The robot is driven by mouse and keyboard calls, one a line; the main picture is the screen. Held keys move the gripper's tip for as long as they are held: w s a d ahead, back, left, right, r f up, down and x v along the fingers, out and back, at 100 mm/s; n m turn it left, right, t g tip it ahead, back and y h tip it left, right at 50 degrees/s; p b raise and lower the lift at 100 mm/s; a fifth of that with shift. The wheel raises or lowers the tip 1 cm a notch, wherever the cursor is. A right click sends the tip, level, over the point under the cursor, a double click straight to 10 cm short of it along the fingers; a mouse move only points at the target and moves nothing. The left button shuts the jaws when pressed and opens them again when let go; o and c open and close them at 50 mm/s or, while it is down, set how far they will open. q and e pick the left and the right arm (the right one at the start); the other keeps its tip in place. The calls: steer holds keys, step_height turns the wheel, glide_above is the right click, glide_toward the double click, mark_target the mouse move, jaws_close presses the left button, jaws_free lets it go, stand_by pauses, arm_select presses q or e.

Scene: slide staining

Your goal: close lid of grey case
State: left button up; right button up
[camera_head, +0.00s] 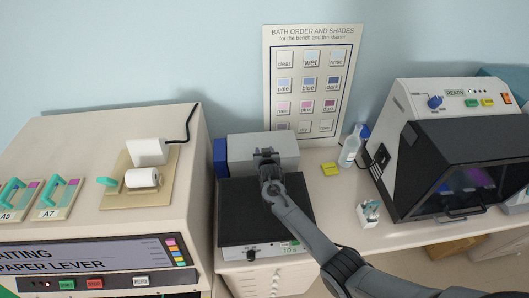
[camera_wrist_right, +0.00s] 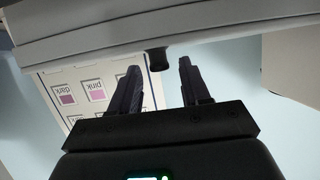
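The grey case (camera_head: 235,155) stands at the back of the bench in the head view, a pale grey block-like part behind a flat dark surface (camera_head: 236,215). I cannot tell clearly how its lid sits. My right gripper (camera_head: 266,153) is in front of the grey part. In the right wrist view, the right gripper (camera_wrist_right: 160,72) has its two fingers apart. A small black knob (camera_wrist_right: 157,60) on the grey edge (camera_wrist_right: 220,30) shows between the fingertips, with gaps at the sides. My left gripper is not in view.
A cream machine (camera_head: 150,222) with a paper roll (camera_head: 142,177) stands at left. A dark-hooded machine (camera_head: 455,160) stands at right. A bottle (camera_head: 350,148), yellow pad (camera_head: 330,169) and small white item (camera_head: 368,212) lie between. A poster (camera_head: 313,35) hangs behind.

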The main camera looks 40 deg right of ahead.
steer(key=shift+r, duration=0.1)
steer(key=v, duration=1)
steer(key=shift+s+a, duration=0.2)
steer(key=shift+s, duration=0.05)
steer(key=shift+r, duration=0.1)
steer(key=s+a+r+n+g+y+p, duration=0.1)
steer(key=s+a, duration=0.4)
steer(key=s, duration=0.6)
steer(key=s+a+r+n+g+y+p, duration=0.2)
steer(key=s+a+n+g+y+p, duration=0.1)
steer(key=s, duration=0.9)
steer(key=s+a+r+n+g+y+p, duration=0.2)
steer(key=s+a, duration=0.5)
steer(key=s, duration=0.4)
steer(key=shift+s+n+g+y+p, duration=0.35)
steer(key=shift+n+g+y+p, duration=0.15)
steer(key=shift+n+g+p, duration=0.55)
